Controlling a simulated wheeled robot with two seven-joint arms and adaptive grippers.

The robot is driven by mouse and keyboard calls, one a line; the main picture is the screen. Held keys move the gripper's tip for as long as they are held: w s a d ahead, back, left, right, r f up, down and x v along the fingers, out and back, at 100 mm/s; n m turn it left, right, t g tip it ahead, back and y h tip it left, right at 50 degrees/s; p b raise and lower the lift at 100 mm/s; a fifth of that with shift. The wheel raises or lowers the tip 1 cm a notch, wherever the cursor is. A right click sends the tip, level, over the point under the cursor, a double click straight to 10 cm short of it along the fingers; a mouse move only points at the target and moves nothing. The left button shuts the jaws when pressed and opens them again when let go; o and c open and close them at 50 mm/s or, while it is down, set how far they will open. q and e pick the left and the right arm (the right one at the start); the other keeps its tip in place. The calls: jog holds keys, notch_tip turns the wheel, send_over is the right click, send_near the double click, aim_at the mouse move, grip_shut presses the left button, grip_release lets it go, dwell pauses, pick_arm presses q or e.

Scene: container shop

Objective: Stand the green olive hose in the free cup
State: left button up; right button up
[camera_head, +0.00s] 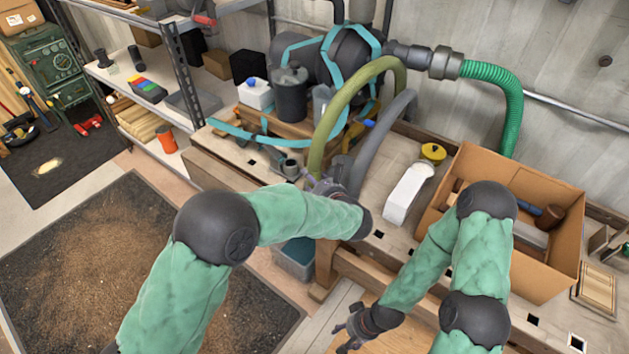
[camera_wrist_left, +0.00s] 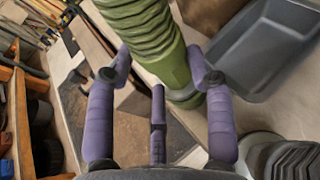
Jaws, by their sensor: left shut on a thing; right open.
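The olive green hose (camera_head: 341,102) arches down from the machine at the back of the bench. My left gripper (camera_head: 322,184) is shut on the hose near its lower end. In the left wrist view the ribbed hose (camera_wrist_left: 150,38) passes between the purple fingers of my left gripper (camera_wrist_left: 162,68), with its end below them. A small dark grey cup (camera_head: 291,169) with an open top stands on the bench, just left of the hose end. A grey hose (camera_head: 377,140) comes down to the right of the olive one. My right gripper (camera_head: 352,332) is open and empty, low in front of the bench.
A cardboard box (camera_head: 548,262) with tools stands at the right of the bench. The dark machine (camera_head: 350,52) with teal straps and a bright green hose (camera_head: 508,95) are behind.

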pick_arm(q)
jog(key=shift+f+b, duration=0.45)
jog(key=shift+f, duration=0.1)
dwell(0.4)
jog(key=o, duration=1.4)
jog(key=v, duration=1.2)
jog(key=shift+s, duration=0.1)
